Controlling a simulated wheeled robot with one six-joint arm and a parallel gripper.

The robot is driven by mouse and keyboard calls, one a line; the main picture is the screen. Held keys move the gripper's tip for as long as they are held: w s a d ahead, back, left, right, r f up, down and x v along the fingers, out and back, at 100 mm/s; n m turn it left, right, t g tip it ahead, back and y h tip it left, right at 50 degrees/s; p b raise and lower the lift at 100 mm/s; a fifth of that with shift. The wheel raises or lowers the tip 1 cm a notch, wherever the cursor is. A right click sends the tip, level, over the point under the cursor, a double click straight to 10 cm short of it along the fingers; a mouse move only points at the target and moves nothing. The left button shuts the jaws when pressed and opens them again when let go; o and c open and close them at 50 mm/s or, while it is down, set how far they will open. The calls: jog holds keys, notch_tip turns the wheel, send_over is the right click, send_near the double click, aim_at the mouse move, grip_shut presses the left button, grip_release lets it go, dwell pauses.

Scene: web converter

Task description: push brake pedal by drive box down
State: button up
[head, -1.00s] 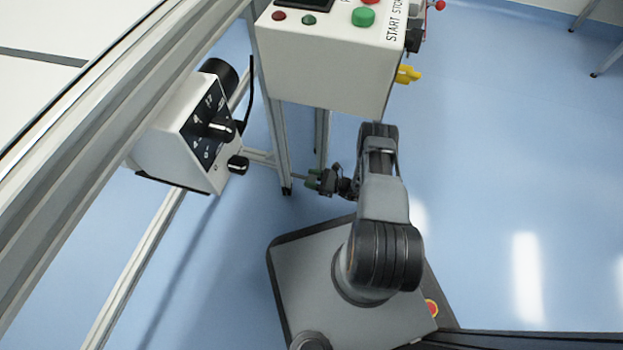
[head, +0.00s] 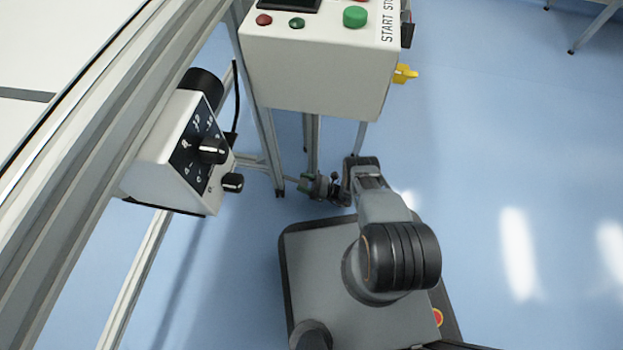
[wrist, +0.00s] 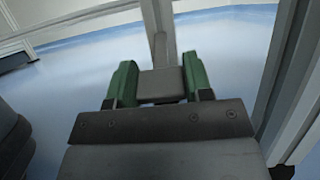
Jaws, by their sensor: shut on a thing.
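The drive box (head: 165,160) is a white case with a black dial face and knobs, mounted on the frame rail at left in the head view. The brake pedal (wrist: 160,87) is a grey plate on a thin grey arm, seen in the middle of the wrist view. My gripper (wrist: 159,76) has its two green fingers at either side of the plate and is shut on it. In the head view my gripper (head: 308,185) is low, right of the drive box and near the frame legs. The pedal is too small there to make out its tilt.
A white control box (head: 315,75) with coloured buttons and a yellow switch (head: 404,73) stands above and beyond my gripper. Metal posts (head: 268,150) rise close by my gripper. The blue floor (head: 500,170) at right is clear.

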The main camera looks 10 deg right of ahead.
jog(key=shift+w+r, duration=0.1)
jog(key=shift+w, duration=0.05)
jog(key=o, duration=1.3)
